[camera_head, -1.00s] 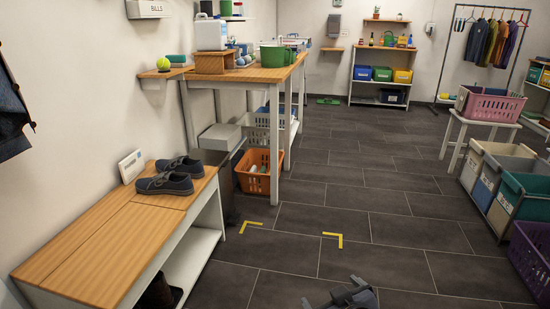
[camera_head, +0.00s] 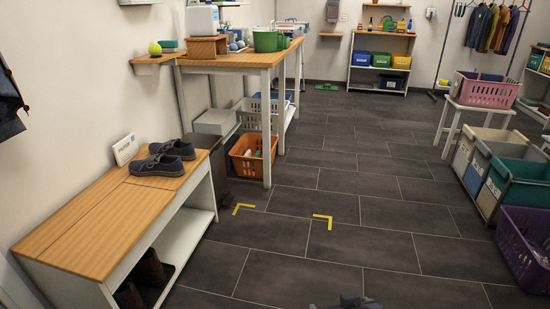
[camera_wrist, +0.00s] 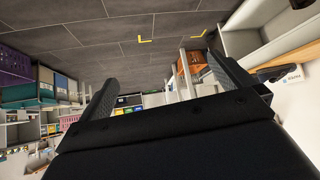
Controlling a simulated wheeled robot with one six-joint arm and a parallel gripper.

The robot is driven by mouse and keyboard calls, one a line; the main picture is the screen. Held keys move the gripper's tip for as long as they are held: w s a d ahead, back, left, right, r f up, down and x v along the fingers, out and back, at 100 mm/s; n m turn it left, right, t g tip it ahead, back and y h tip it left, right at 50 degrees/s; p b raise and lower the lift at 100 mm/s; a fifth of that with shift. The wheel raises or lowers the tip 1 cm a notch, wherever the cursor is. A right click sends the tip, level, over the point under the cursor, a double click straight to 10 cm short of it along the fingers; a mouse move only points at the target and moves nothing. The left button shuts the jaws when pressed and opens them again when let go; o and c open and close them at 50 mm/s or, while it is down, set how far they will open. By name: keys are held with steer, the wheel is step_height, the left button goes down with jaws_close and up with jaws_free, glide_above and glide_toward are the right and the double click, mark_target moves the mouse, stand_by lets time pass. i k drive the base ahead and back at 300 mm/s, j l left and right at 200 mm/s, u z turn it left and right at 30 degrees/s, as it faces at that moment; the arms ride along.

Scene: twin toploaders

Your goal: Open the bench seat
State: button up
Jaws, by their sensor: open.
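The bench (camera_head: 97,226) stands at the left against the wall, with a wooden top in panels and a white frame. Its seat is down. A pair of dark shoes (camera_head: 163,159) and a small white sign (camera_head: 125,149) rest on its far end. Boots (camera_head: 152,268) stand on the shelf under the seat. My gripper (camera_wrist: 153,92) is open and empty, its two dark fingers apart in the wrist view. In the head view only a dark bit of my arm shows at the bottom edge, well right of the bench.
A wooden worktable (camera_head: 241,62) stands beyond the bench, with an orange basket (camera_head: 252,156) under it. Sorting bins (camera_head: 517,185) and a purple basket (camera_head: 525,248) line the right side. Yellow corner marks (camera_head: 322,220) lie on the floor. The middle floor is clear.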

mark_target(92, 250)
steer(key=k+j, duration=0.1)
steer(key=i+j, duration=0.1)
steer(key=j, duration=0.3)
steer(key=i+j+u, duration=0.1)
steer(key=j, duration=0.3)
steer(key=i+j+u, duration=0.1)
steer(key=j, duration=0.25)
steer(key=i+j, duration=0.2)
steer(key=j, duration=0.2)
